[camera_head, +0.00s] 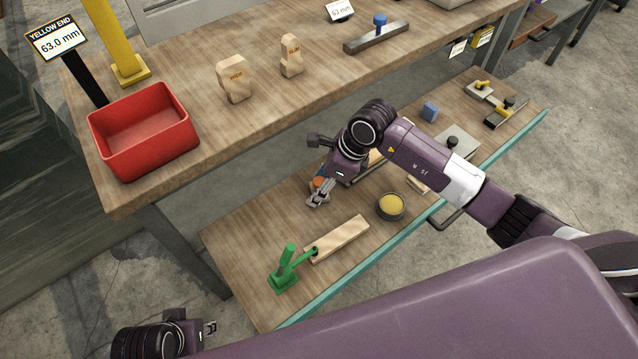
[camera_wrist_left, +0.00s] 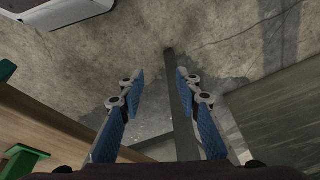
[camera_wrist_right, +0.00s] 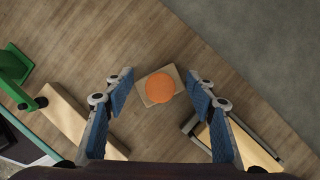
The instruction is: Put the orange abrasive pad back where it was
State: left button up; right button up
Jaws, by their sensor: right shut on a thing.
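The orange abrasive pad (camera_wrist_right: 160,88) shows in the right wrist view as a round orange face on a pale square block, between the two fingertips. My right gripper (camera_head: 321,192) is shut on it over the lower wooden shelf; in the head view a bit of orange (camera_head: 318,182) shows at the fingers, which hide most of the pad. I cannot tell whether the pad touches the shelf. My left gripper (camera_head: 211,328) is low at the left, off the shelf. In the left wrist view its fingers (camera_wrist_left: 160,88) are apart with nothing between them.
A green clamp-like tool (camera_head: 285,268), a wooden bar (camera_head: 338,240) and a round tin with yellow contents (camera_head: 390,206) lie near on the lower shelf. The upper bench (camera_head: 190,170) holds a red bin (camera_head: 145,135).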

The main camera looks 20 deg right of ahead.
pick_arm(q)
jog(key=shift+r, duration=0.1)
pick_arm(e)
jog(key=o, duration=1)
jog(key=shift+r, duration=0.15)
pick_arm(q)
notch_tip(320, 180, down, 7)
jog(key=p, duration=0.2)
jog(key=shift+s+f, duration=0.2)
pick_arm(e)
jog(key=v, duration=1.2)
jog(key=shift+a, duration=0.1)
